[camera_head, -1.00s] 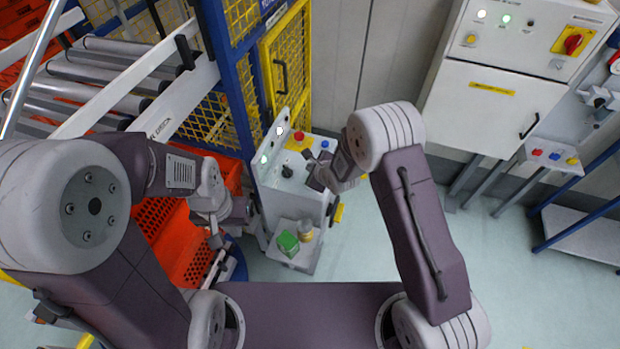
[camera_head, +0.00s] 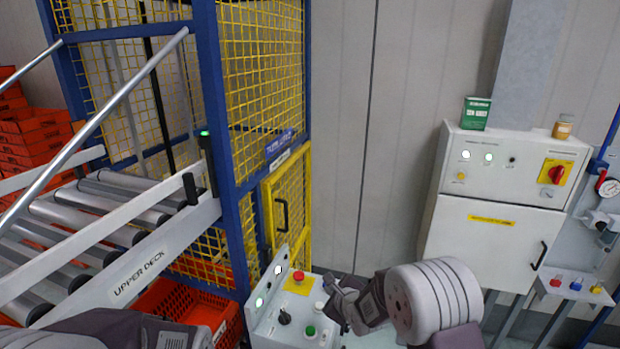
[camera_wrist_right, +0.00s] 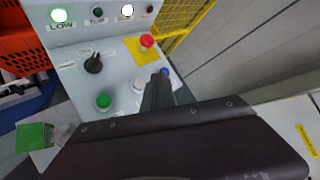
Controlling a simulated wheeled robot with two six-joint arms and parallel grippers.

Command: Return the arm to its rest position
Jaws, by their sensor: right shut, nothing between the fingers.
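My right arm (camera_head: 430,300) comes in from the bottom right of the head view, bent at a pale ribbed joint. My right gripper (camera_head: 338,306) is at the right side of the control panel (camera_head: 262,328). In the right wrist view the dark fingers (camera_wrist_right: 157,92) are shut and empty, in front of the panel between a white button (camera_wrist_right: 139,86) and a blue button (camera_wrist_right: 164,71). I cannot tell whether they touch it. Part of my left arm (camera_head: 110,328) shows at the bottom left of the head view; its gripper is out of view.
The panel carries a red button (camera_head: 298,275), a black knob (camera_head: 284,317) and a green button (camera_head: 310,331). A yellow mesh cage (camera_head: 262,90), roller deck (camera_head: 110,215) and orange tote (camera_head: 190,305) are left. A cabinet (camera_head: 490,235) stands right. A green box (camera_wrist_right: 34,137) is below the panel.

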